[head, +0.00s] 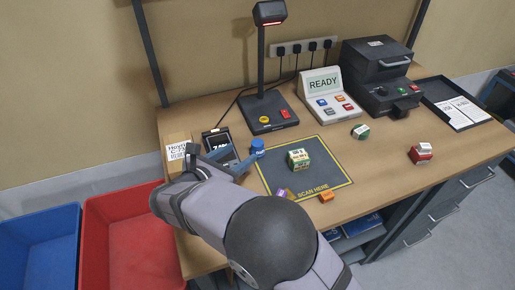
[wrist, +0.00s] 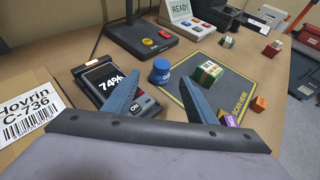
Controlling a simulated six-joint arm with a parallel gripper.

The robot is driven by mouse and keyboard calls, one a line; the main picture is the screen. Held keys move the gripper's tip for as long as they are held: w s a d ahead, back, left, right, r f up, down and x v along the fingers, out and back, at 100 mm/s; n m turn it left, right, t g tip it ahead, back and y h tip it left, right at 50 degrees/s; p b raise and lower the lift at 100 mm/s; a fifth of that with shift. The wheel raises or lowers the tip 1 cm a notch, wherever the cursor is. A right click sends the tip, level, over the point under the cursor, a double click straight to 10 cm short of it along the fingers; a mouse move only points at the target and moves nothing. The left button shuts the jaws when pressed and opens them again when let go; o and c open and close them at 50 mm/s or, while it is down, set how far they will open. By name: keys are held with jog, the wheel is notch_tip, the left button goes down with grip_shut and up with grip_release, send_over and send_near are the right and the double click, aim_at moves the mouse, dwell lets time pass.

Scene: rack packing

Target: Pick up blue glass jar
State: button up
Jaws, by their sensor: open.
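The blue glass jar (head: 257,146) stands upright at the top left corner of the dark scan mat (head: 315,147). In the wrist view the jar (wrist: 161,71) is ahead of my gripper and shows between the two blue fingers, apart from both. My gripper (head: 232,158) is open and empty in the head view, low over the left part of the table beside the mat. In the wrist view my gripper's fingers (wrist: 162,87) are spread wide. My arm hides part of the table's front left.
A scale-like device reading 74% (wrist: 110,82) stands left of the jar. A green and white box (head: 298,160) sits on the mat, with purple (head: 281,192) and orange (head: 326,196) boxes at its front edge. A scanner stand (head: 268,122) is behind. Red (head: 130,240) and blue bins (head: 40,245) are left.

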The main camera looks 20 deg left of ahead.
aim_at(254, 146)
jog(key=p+x, duration=0.1)
jog(key=x, duration=0.5)
jog(key=shift+w, duration=0.1)
jog(key=shift+w+f, duration=0.1)
jog(key=shift+f, duration=0.05)
jog(key=shift+d+p, duration=0.1)
jog(key=shift+p, duration=0.25)
jog(key=shift+p+x, duration=1)
jog(key=shift+x, duration=1.55)
jog(key=shift+d+f, duration=0.1)
jog(key=shift+f, duration=0.05)
jog(key=c, duration=1.2)
notch_tip(254, 146, up, 10)
jog(key=shift+r+b, duration=0.1)
jog(key=shift+b, duration=0.9)
